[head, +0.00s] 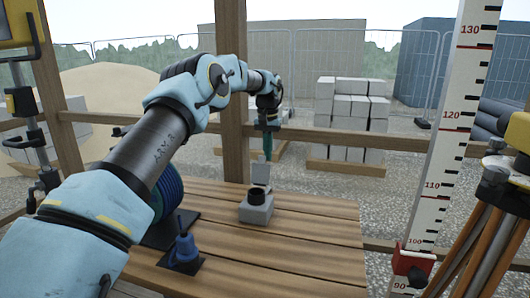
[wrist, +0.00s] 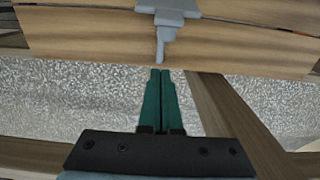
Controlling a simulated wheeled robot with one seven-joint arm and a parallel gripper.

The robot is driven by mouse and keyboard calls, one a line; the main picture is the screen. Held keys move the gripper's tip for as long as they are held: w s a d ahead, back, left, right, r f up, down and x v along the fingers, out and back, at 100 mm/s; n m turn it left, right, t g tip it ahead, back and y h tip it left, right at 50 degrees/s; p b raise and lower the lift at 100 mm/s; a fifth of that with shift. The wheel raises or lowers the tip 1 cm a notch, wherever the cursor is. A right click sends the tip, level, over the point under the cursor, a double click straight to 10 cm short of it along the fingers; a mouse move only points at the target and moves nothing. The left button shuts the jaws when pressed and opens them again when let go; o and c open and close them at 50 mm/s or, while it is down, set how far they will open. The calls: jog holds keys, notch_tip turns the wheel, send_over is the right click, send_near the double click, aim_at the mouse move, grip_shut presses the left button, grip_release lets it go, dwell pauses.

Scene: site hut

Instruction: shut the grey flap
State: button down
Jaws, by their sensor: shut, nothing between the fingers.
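The grey flap (head: 261,174) stands raised, roughly upright, at the back of a small grey box (head: 257,214) with a dark round opening on top. The box sits on the wooden table. My gripper (head: 267,159) has green fingers pointing down, close to the flap's upper edge and apparently on its far side. In the wrist view the fingers (wrist: 160,72) are shut together and empty. Grey parts of the box and flap (wrist: 168,18) show at the top edge, partly cut off. A narrow grey piece points towards the fingertips; whether they touch it is unclear.
On the wooden table (head: 310,237), a blue cone-like piece (head: 184,247) stands on a dark plate, with a blue-green coil (head: 168,192) behind it. A wooden post (head: 232,90) rises behind the table near my arm. The table's right side is clear.

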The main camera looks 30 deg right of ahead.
aim_at(262, 170)
jog(key=shift+s+a+r, duration=0.45)
jog(key=shift+s+a, duration=0.15)
jog(key=shift+s, duration=0.05)
jog(key=shift+s+a+r, duration=0.4)
jog(key=shift+s+a, duration=0.15)
jog(key=shift+s, duration=0.05)
jog(key=shift+s+a+b, duration=0.1)
jog(key=shift+b, duration=0.2)
